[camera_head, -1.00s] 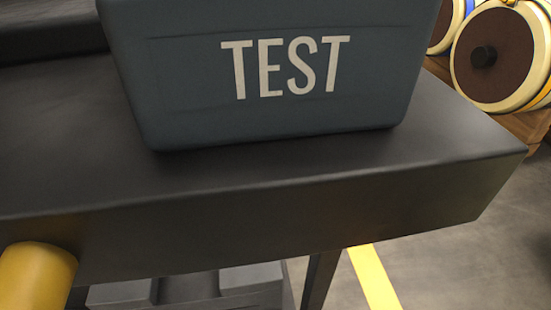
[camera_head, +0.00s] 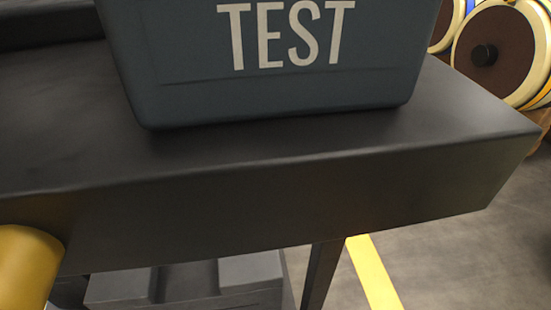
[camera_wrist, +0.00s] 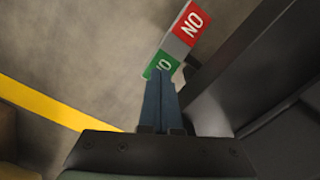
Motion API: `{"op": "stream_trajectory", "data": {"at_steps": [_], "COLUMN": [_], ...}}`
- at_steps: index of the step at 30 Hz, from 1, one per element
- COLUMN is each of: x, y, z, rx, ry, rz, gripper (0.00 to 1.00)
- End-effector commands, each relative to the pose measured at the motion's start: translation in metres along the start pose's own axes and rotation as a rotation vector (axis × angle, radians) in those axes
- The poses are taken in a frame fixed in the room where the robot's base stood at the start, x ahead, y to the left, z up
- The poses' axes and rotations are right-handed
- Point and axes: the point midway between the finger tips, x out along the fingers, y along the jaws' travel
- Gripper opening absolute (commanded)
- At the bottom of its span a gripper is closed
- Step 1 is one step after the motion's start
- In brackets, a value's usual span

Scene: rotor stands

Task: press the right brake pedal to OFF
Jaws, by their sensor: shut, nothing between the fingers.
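In the wrist view, a small bar (camera_wrist: 179,46) has a red end lettered "NO" and a green end with letters partly covered by my fingers. It could be the brake pedal, but I cannot tell whether it is the right one. My gripper (camera_wrist: 161,80) is shut and empty, with its blue-grey fingers together. The fingertips overlap the green end in the picture; I cannot tell whether they touch it. My gripper and the bar do not show in the head view.
A blue-grey bin (camera_head: 275,95) lettered "TEST" stands on a dark bench (camera_head: 300,195). A dark panel (camera_wrist: 240,60) stands right of my fingers in the wrist view. Round discs (camera_head: 495,55) are at upper right. A yellow floor stripe (camera_head: 372,275) crosses open floor.

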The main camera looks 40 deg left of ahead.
Motion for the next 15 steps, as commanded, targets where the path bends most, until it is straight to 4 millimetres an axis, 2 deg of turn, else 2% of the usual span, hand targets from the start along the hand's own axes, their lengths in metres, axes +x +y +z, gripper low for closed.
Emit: {"op": "stream_trajectory", "data": {"at_steps": [15], "x": [0.0083], "y": [-0.0001], "z": [0.0002], "rx": [0.0], "ry": [-0.001], "rz": [0.0], "gripper": [0.0]}}
